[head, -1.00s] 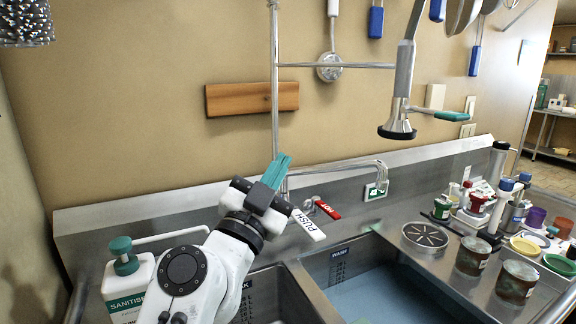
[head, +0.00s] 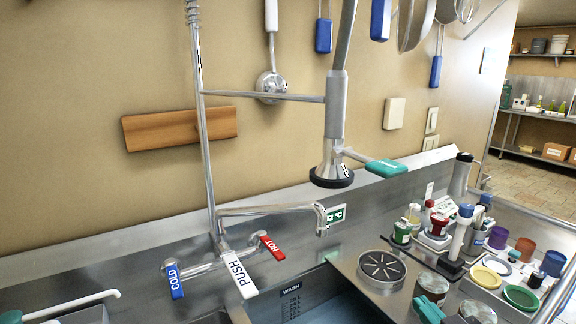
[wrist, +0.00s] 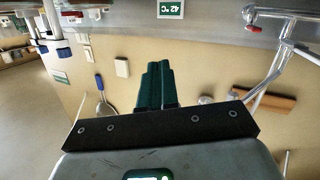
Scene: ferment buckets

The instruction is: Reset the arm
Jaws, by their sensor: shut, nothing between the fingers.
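My gripper (head: 430,310) shows at the bottom edge of the head view, right of centre. Only its teal fingertips and a little dark body show there, in front of the round containers at the sink's right side. In the wrist view my gripper (wrist: 157,84) has its two green fingers side by side, shut, with nothing between them. The wrist view appears upside down and faces the beige wall. The rest of my arm is out of the head view.
The spray head (head: 332,172) hangs above the right side. A round strainer (head: 381,268), bottles and coloured cups (head: 522,297) crowd the right counter. A wooden board (head: 180,129) is on the wall.

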